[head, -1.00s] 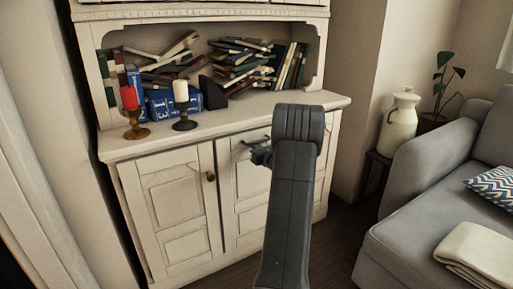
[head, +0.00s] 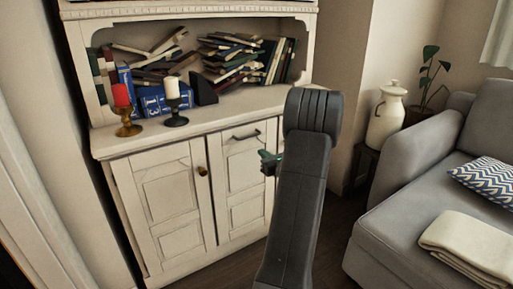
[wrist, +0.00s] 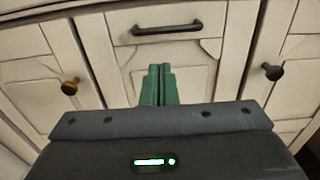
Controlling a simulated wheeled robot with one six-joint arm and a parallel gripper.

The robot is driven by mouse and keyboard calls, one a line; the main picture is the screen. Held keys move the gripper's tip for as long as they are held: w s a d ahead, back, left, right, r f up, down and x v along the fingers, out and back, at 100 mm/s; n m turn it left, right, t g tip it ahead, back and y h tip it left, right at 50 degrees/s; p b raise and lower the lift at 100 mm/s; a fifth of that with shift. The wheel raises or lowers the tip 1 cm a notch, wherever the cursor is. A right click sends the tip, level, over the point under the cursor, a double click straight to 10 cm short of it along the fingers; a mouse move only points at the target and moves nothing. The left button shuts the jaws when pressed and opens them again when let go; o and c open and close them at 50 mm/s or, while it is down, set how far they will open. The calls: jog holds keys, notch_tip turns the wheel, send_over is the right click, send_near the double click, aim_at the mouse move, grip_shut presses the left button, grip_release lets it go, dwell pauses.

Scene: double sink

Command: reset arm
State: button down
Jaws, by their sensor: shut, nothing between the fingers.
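My gripper (wrist: 160,84) shows in the wrist view with its two green fingers together and nothing between them. It points at the front of a cream cabinet (wrist: 190,85), below a dark bar handle (wrist: 167,28). In the head view my gripper (head: 268,160) is small and partly hidden behind my dark grey arm. It appears in front of the cabinet's right half, below the bar handle (head: 246,136). I cannot tell how far it is from the cabinet front.
The cabinet (head: 160,205) bears a red candle (head: 121,95), a white candle (head: 171,87) and piled books (head: 230,58). A grey sofa (head: 405,215) stands at right, with a white jug (head: 387,115) behind it. Dark floor shows between the cabinet and sofa.

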jog(key=shift+s+d, duration=0.35)
jog(key=shift+s, duration=0.15)
